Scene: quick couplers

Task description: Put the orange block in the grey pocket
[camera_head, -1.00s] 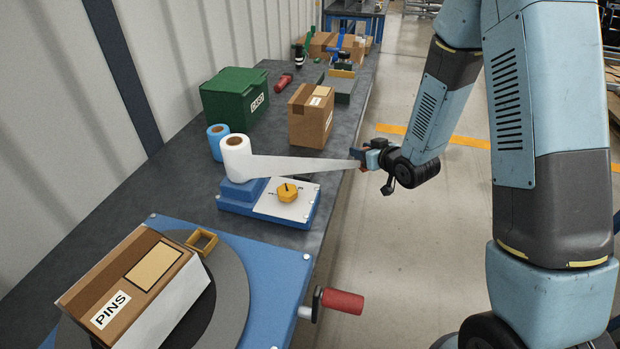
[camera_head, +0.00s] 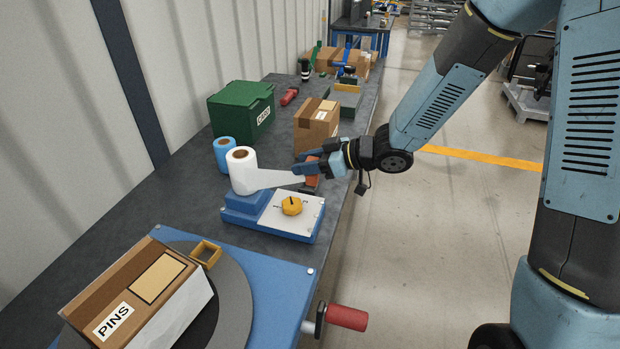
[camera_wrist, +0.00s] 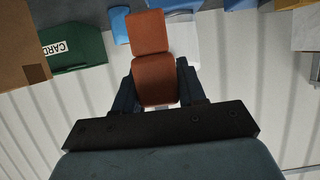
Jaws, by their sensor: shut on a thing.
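My gripper (camera_head: 308,170) is shut on the orange block (camera_head: 312,168), in front of the cardboard box and above the bench's right side. In the wrist view the orange block (camera_wrist: 152,50) stands out between the two dark fingers of my gripper (camera_wrist: 160,85), with two of its faces showing. I cannot identify the grey pocket for sure; a grey tray-like fixture (camera_head: 347,103) with a yellow part stands farther back.
A blue base with a yellow knob (camera_head: 291,206) lies below my gripper. A cardboard box (camera_head: 313,130), a green box (camera_head: 238,115) and a blue roll (camera_head: 224,153) stand nearby. The PINS box (camera_head: 150,285) is on the front turntable. A red handle (camera_head: 347,318) juts out past the bench edge.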

